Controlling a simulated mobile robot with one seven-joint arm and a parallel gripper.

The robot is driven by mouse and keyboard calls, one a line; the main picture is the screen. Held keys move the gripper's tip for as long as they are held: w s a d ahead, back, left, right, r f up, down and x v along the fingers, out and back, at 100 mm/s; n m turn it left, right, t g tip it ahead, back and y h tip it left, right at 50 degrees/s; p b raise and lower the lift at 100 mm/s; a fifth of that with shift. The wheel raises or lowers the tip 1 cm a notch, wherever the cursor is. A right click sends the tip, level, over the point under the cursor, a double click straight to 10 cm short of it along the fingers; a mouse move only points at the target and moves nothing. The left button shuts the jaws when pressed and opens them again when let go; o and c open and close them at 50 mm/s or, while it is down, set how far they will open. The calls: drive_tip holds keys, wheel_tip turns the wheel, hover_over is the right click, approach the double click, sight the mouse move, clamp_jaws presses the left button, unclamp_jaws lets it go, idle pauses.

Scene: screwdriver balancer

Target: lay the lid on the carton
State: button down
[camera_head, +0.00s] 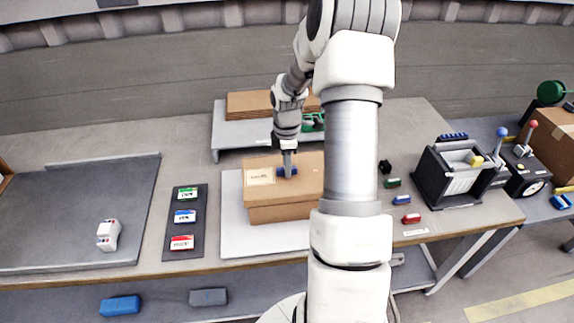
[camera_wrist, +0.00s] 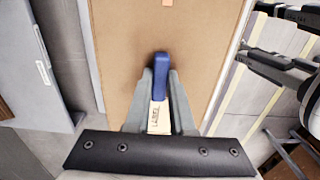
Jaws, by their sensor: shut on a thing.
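My gripper (camera_head: 287,172) points down at the lid's top and is shut on the lid's blue handle (camera_wrist: 161,75). The lid (camera_head: 310,172) is a flat brown panel with a pale printed label, and it fills the middle of the wrist view (camera_wrist: 125,45). The brown carton (camera_head: 280,213) stands under it on a pale board. The lid lies over the carton's top and looks roughly level, with its left edge slightly outside the carton's side. I cannot tell whether lid and carton touch all round. My arm hides their right side in the head view.
A dark strip (camera_head: 172,250) with green, blue and red labelled blocks lies left of the pale board (camera_head: 232,235). A grey raised stand (camera_head: 230,133) with brown cardboard is behind. Small coloured blocks and a black box (camera_head: 425,175) stand on the right. A dark mat (camera_head: 60,235) lies left.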

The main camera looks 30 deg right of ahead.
drive_tip(key=shift+f, duration=0.25)
idle(0.3)
drive_tip(key=shift+f+b, duration=0.75)
drive_tip(key=shift+f, duration=0.1)
drive_tip(key=shift+f, duration=0.5)
idle(0.5)
drive_tip(key=c, duration=0.7)
unclamp_jaws()
wheel_tip(320, 180, up, 18)
drive_tip(key=shift+f+p, duration=0.25)
drive_tip(key=shift+p, duration=0.25)
